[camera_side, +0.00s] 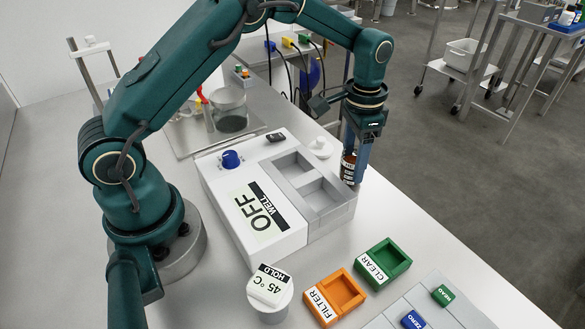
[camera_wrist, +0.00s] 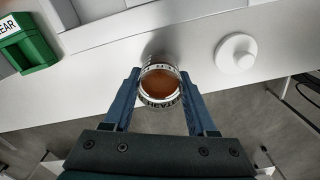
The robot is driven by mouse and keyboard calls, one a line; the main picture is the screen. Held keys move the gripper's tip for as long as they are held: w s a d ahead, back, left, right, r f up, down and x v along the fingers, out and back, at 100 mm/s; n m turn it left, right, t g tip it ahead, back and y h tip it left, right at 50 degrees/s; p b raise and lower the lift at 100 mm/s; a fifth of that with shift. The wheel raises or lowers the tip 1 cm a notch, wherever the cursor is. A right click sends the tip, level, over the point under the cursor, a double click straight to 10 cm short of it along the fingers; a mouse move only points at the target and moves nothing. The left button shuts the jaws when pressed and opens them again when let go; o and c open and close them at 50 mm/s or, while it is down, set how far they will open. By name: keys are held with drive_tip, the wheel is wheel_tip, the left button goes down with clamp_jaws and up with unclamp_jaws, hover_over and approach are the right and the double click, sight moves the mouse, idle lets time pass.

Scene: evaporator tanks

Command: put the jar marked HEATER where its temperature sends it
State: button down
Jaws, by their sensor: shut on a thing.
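My gripper (camera_side: 350,170) is shut on a small clear jar (camera_side: 348,168) with brown contents and a white, black-lettered label. The jar also shows in the wrist view (camera_wrist: 160,84), upright between the fingers, its label only partly readable. It is just right of the grey two-compartment block (camera_side: 333,212); whether it touches the bench is unclear. The white unit (camera_side: 222,205) reads OFF and WELL. A white round pot (camera_side: 270,305) bears a tag reading HOLD and 45 °C. An orange FILTER tray (camera_side: 355,302) and a green CLEAR tray (camera_side: 402,255) are empty.
A blue knob (camera_side: 230,159) sits on the white unit. A white round lid-like piece (camera_wrist: 236,52) lies on the bench near the jar. A green HEAD block (camera_side: 443,295) and a blue ZERO block (camera_side: 413,320) stand on a panel at front right. The bench edge is close by.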

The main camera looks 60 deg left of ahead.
drive_tip(key=shift+f, duration=0.15)
drive_tip(key=shift+c, duration=1)
unclamp_jaws()
drive_tip(key=shift+f, duration=0.1)
